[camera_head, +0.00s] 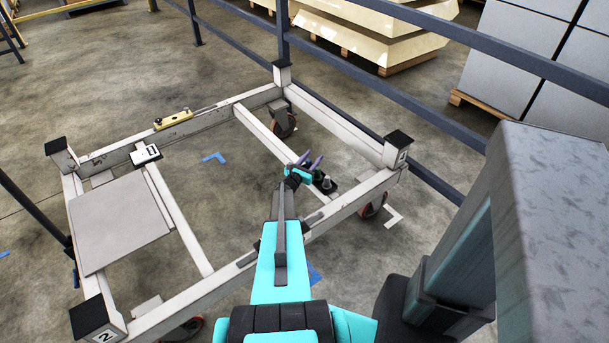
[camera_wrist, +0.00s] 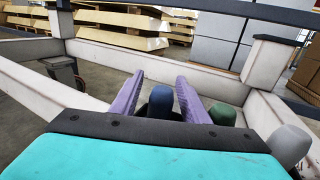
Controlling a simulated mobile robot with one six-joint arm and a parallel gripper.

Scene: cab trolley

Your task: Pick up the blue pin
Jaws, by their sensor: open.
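The blue pin (camera_wrist: 161,103) shows in the wrist view as a rounded dark blue top between the two purple fingers of my gripper (camera_wrist: 159,80). My gripper is open, with a finger on each side of the pin. The pin's lower part is hidden by my wrist. I cannot tell whether either finger touches it. In the head view my gripper (camera_head: 311,160) is over the trolley's right side, and I cannot make out the blue pin there.
A green pin (camera_wrist: 222,114) stands just right of my gripper, and a grey pin (camera_wrist: 288,145) farther right. The white trolley frame (camera_head: 260,125) surrounds them, with a corner post (camera_head: 397,151) close by. A dark railing (camera_head: 390,95) runs behind.

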